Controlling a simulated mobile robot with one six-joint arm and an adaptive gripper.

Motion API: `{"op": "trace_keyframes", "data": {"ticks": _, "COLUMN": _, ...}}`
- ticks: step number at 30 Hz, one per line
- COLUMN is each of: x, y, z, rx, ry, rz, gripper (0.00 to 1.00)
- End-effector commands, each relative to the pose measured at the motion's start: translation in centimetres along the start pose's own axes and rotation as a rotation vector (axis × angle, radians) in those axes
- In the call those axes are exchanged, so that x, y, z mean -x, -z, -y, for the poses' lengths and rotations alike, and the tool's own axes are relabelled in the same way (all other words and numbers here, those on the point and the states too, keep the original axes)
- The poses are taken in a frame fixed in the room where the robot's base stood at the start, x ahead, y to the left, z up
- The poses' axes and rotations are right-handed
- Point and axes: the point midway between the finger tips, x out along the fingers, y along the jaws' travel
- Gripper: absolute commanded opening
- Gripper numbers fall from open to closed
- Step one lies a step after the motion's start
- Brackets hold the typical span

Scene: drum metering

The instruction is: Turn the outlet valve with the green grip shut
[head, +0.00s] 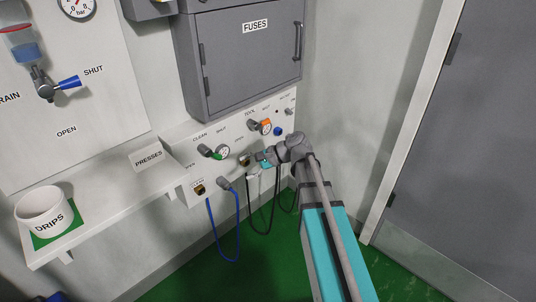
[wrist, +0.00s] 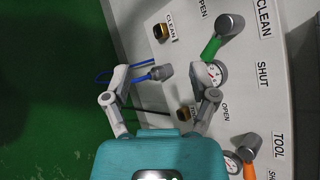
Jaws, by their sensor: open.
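The outlet valve with the green grip (head: 219,155) is on the wall panel beside the CLEAN label in the head view. In the wrist view its green grip (wrist: 210,48) slants from a grey hub (wrist: 231,25) towards a round gauge. It points at neither the OPEN label (wrist: 203,8) nor the SHUT label (wrist: 263,75). My gripper (head: 259,163) is near the panel, right of the green grip in the head view. In the wrist view my gripper (wrist: 165,84) has its fingers spread, with nothing held. The green grip lies beyond the right finger, apart from it.
A grey plug (wrist: 160,72) with a blue hose shows between the fingers. Brass fittings (wrist: 161,33) stick out of the panel. An orange-gripped valve (head: 262,125) is farther right. A shelf (head: 110,190) with a DRIPS cup (head: 43,208) is left; the fuse box (head: 240,60) is above.

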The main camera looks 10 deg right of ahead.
Motion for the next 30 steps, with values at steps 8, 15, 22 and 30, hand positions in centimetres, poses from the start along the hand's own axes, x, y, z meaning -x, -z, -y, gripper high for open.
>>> {"op": "trace_keyframes", "data": {"ticks": 8, "x": 1.2, "y": -1.7, "z": -0.1, "rx": 0.072, "ry": -0.071, "rz": -0.047, "gripper": 0.75}}
{"op": "trace_keyframes", "data": {"ticks": 15, "x": 2.1, "y": -2.8, "z": -0.4, "rx": 0.133, "ry": -0.135, "rz": -0.087, "gripper": 0.75}}
{"op": "trace_keyframes", "data": {"ticks": 22, "x": 3.1, "y": -3.9, "z": -0.7, "rx": 0.192, "ry": -0.198, "rz": -0.121, "gripper": 0.75}}
{"op": "trace_keyframes", "data": {"ticks": 30, "x": 4.4, "y": -5.1, "z": -1.0, "rx": 0.26, "ry": -0.274, "rz": -0.158, "gripper": 0.75}}
